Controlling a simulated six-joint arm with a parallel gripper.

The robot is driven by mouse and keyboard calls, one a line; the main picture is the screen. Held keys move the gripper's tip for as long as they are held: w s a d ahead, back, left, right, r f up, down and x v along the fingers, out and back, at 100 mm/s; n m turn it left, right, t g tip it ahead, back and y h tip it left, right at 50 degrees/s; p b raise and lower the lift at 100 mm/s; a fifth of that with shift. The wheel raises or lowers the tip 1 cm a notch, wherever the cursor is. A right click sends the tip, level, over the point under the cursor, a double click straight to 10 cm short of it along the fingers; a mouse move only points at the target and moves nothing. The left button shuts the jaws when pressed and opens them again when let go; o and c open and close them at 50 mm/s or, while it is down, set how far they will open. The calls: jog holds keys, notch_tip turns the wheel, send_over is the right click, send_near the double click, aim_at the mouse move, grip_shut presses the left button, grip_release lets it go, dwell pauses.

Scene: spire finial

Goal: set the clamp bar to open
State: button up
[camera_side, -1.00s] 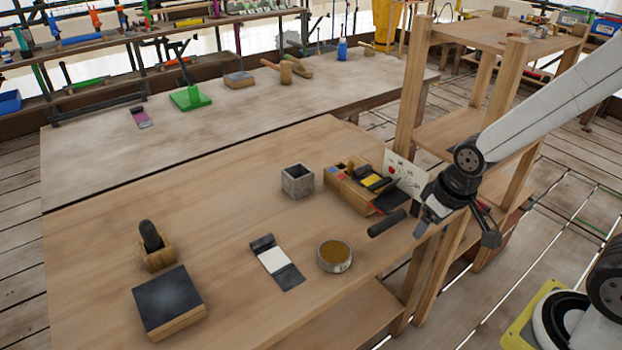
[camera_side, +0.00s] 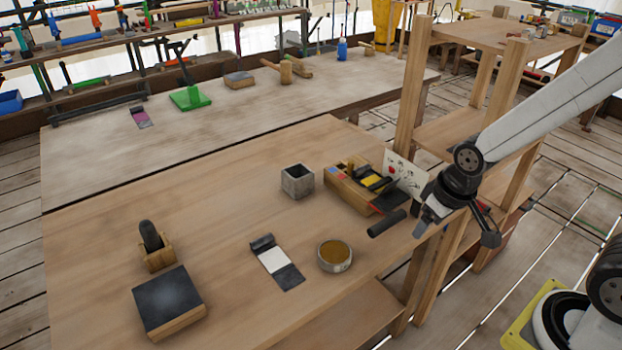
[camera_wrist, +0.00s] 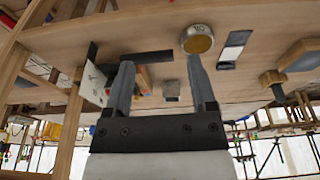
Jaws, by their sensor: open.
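A wooden clamp fixture (camera_side: 345,191) with yellow and dark parts sits near the right edge of the bench. A dark bar (camera_side: 387,184) lies over its yellow part, which I take for the clamp bar; its exact setting is too small to tell. A black cylindrical handle (camera_side: 387,223) extends in front of the fixture. My gripper (camera_side: 458,228) is open and empty, to the right of the fixture and apart from it. In the wrist view my gripper (camera_wrist: 160,62) has its fingers spread, and the left finger partly hides the fixture (camera_wrist: 144,80).
A white marked card (camera_side: 404,176) stands behind the fixture, near my wrist. A grey open box (camera_side: 297,181), a round tin (camera_side: 334,256), a black-and-white strip (camera_side: 276,262) and a dark-topped block (camera_side: 169,300) are on the bench. A wooden shelf (camera_side: 408,90) rises behind my arm.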

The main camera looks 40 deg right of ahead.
jog(key=shift+o, duration=0.2)
jog(key=shift+o, duration=0.4)
jog(key=m+g, duration=0.3)
send_over(394, 166)
notch_tip(394, 166, down, 2)
jog(key=shift+f, duration=0.15)
jog(key=shift+f, duration=0.15)
jog(key=shift+f, duration=3.7)
